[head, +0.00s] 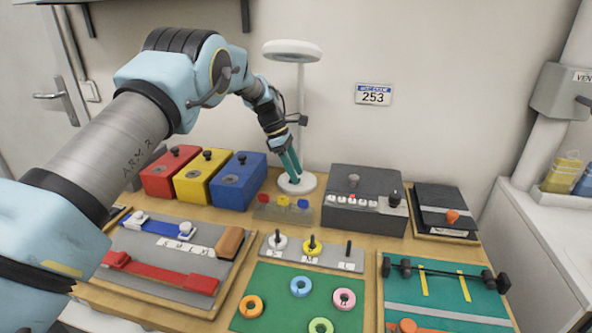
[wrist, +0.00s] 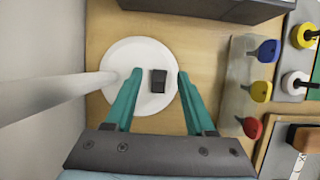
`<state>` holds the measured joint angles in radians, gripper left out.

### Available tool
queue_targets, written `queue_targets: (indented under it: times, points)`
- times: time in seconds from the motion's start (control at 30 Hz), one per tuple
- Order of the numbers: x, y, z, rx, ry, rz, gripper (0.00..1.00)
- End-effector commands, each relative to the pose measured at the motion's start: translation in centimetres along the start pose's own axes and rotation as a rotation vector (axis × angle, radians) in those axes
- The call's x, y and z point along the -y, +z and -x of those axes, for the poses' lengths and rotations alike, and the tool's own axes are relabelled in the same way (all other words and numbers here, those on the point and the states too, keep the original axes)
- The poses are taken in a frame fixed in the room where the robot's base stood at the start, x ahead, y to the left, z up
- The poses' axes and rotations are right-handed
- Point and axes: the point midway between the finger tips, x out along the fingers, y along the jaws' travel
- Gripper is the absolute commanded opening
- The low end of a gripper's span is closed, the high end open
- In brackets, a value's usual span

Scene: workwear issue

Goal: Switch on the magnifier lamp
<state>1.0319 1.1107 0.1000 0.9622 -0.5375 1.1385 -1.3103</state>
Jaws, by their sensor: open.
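The magnifier lamp stands at the back of the table, with a round white head (head: 292,50) on a thin post and a round white base (head: 309,182). In the wrist view the base (wrist: 113,62) lies below my gripper, with the post slanting in from the left. A small black rocker switch (wrist: 157,80) sits on the base. My gripper (head: 294,178) points down at the base; its teal fingers are apart and empty. In the wrist view the gripper (wrist: 157,75) has the switch between its fingertips. Whether the fingers touch the base, I cannot tell.
Red (head: 171,173), yellow (head: 206,179) and blue (head: 238,181) boxes stand left of the lamp. A rack with red, blue and yellow keys (head: 283,209) lies in front, and a dark grey box (head: 362,213) stands to the right. A board with straps (head: 168,260) fills the front left.

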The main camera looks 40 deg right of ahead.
Motion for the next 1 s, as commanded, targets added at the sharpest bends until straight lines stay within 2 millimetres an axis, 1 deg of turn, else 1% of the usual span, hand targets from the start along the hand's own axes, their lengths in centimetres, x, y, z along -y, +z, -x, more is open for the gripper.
queue_targets:
  times: [0.13,0.4,0.47,0.9,1.0]
  points:
    - [0.0,0.02,-0.83,-0.001,0.001,0.0,0.55]
    - [-0.01,-0.02,-0.99,-0.001,0.001,0.0,0.55]
    - [-0.01,-0.02,-0.98,-0.001,0.001,0.0,0.49]
    - [-0.01,-0.02,-0.94,-0.001,0.001,0.0,0.0]
    - [0.0,-0.02,-0.94,-0.001,0.001,0.0,0.0]
